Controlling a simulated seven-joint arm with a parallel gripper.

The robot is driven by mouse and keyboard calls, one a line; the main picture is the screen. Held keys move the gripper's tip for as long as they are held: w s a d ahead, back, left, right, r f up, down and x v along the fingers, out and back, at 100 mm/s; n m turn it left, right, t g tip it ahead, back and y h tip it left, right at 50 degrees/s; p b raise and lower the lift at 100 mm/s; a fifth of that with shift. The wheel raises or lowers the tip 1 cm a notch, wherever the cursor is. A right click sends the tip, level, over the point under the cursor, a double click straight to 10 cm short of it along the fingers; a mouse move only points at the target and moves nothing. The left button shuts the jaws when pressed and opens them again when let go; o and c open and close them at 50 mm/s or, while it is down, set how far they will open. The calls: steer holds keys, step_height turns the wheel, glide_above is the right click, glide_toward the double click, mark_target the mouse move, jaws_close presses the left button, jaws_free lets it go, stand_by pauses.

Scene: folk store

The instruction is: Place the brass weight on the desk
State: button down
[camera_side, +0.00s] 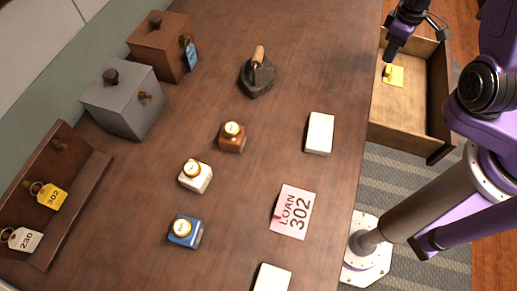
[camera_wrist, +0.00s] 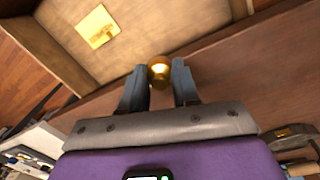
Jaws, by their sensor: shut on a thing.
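The brass weight (camera_wrist: 159,72) is small and shiny, held between the two fingertips of my gripper (camera_wrist: 159,86) in the wrist view. In the side view my gripper (camera_side: 391,52) is at the upper right, over the open drawer, just right of the desk's edge. A small brass shape (camera_side: 388,70) shows just below the fingertips there, in front of a yellow card; the fingers partly hide the hold. The desk (camera_side: 250,190) is a brown wooden top with its right edge beside the drawer.
The open drawer (camera_side: 445,100) holds a yellow card (camera_wrist: 97,27). On the desk stand an iron (camera_side: 257,78), several small bottles, two boxes, white blocks and a pink loan card (camera_side: 292,212). A tag rack (camera_side: 75,215) is at left. Bare wood lies between the iron and the right edge.

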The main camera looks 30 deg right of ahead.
steer(key=w+a+r+n, duration=0.3)
steer(key=w+a+n, duration=0.1)
steer(key=a+n, duration=0.3)
steer(key=w+a+r+n, duration=0.3)
steer(key=a+n, duration=0.5)
steer(key=w+a+r+n, duration=0.3)
steer(key=w+a+n, duration=0.1)
steer(key=a+n, duration=0.3)
steer(key=shift+y, duration=0.4)
steer(key=w+a+f, duration=0.1)
steer(key=w+f, duration=0.1)
steer(key=w, duration=0.2)
steer(key=w+a+f, duration=0.2)
steer(key=w+f, duration=0.1)
steer(key=w+a+f, duration=0.2)
steer(key=w+f, duration=0.1)
steer(key=w, duration=0.1)
steer(key=shift+w+f, duration=0.15)
steer(key=shift+w, duration=0.2)
steer(key=shift+w+a+f, duration=0.15)
steer(key=shift+w+f, duration=0.3)
steer(key=shift+f, duration=1.7)
steer(key=shift+f, duration=0.1)
